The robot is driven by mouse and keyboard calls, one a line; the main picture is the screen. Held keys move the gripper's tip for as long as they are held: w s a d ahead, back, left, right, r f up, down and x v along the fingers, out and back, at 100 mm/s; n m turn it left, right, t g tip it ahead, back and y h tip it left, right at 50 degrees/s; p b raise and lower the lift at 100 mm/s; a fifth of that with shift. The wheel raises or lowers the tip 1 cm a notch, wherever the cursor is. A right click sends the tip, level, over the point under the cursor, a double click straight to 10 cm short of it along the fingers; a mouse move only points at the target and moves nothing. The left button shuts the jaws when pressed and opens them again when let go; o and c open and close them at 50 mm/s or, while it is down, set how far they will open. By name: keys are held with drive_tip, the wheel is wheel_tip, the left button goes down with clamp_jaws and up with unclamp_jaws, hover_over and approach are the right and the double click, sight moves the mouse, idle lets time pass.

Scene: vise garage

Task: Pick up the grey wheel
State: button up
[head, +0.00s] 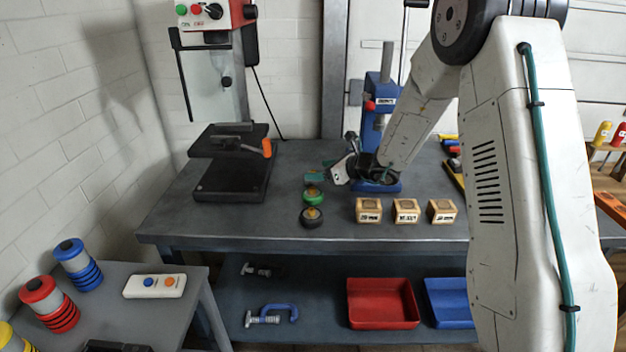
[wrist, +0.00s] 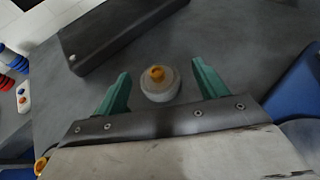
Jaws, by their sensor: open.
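The grey wheel (wrist: 160,88), pale with an orange hub, sits on the bench in the wrist view. My gripper (wrist: 161,78) is open, with one green finger on each side of the wheel and a gap on both sides. In the head view my gripper (head: 322,177) is low over the bench, behind the green wheel (head: 313,195). The grey wheel cannot be made out there. A black wheel (head: 312,217) with a tan hub lies nearer the bench's front edge.
A drill press base (head: 230,182) stands left, a blue press (head: 375,150) to the right. Three wooden blocks (head: 405,210) line the front of the bench (head: 260,225). Red (head: 382,322) and blue (head: 447,320) trays sit below. Bench space between drill base and wheels is clear.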

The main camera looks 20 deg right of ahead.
sight(313, 171)
drive_tip(key=x, duration=0.5)
drive_tip(key=shift+s+a+f, duration=0.1)
drive_tip(key=shift+a+f, duration=0.05)
drive_tip(key=shift+a, duration=0.1)
drive_tip(key=c, duration=1.1)
